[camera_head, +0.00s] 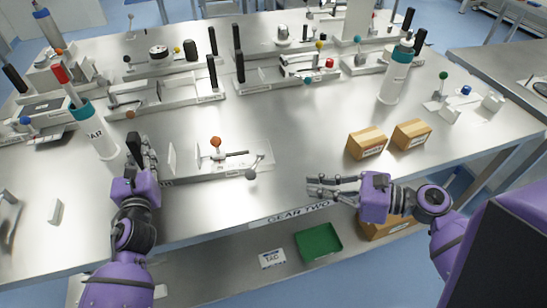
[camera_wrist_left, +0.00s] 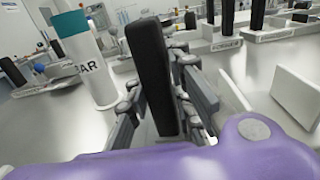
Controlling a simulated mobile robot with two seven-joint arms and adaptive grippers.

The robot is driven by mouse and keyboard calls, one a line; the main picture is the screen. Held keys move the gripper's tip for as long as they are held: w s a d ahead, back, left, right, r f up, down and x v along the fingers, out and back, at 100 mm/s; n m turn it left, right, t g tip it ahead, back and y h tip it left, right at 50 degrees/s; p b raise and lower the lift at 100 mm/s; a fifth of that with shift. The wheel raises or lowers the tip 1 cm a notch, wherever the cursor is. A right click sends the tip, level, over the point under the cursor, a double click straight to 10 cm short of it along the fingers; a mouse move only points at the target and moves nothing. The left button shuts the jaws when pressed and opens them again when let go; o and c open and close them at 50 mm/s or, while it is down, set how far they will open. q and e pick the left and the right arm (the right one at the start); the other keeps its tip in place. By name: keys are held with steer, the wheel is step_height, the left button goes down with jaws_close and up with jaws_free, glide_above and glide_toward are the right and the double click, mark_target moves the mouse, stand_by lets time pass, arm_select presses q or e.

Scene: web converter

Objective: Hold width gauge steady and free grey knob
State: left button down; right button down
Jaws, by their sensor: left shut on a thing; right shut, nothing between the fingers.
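The width gauge (camera_head: 222,166) is a pale metal fixture near the front of the table. It has upright plates, an orange knob (camera_head: 215,142) and a dark rod. The grey knob (camera_head: 250,174) is at its right front, on a thin lever. My left gripper (camera_head: 143,152) is shut on the black handle at the gauge's left end. The black handle (camera_wrist_left: 152,75) stands upright between the fingers in the left wrist view. My right gripper (camera_head: 335,187) is shut and empty over the table's front edge, to the right of the grey knob and apart from it.
A white bottle with a teal collar (camera_head: 101,140) stands close behind my left gripper. Two cardboard boxes (camera_head: 367,143) (camera_head: 411,134) stand behind my right gripper. Other fixtures line the back. A green bin (camera_head: 318,243) is on the lower shelf. The table between the grey knob and my right gripper is clear.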

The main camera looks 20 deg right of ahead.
arm_select(q)
steer(key=shift+a+f+p, duration=0.1)
steer(key=shift+f+p, duration=0.2)
steer(key=shift+p, duration=0.05)
stand_by(0.8)
steer(key=c, duration=1.6)
jaws_free()
steer(key=shift+o, duration=0.7)
steer(key=shift+r, duration=0.25)
steer(key=s, duration=1.2)
steer(key=shift+a, duration=0.25)
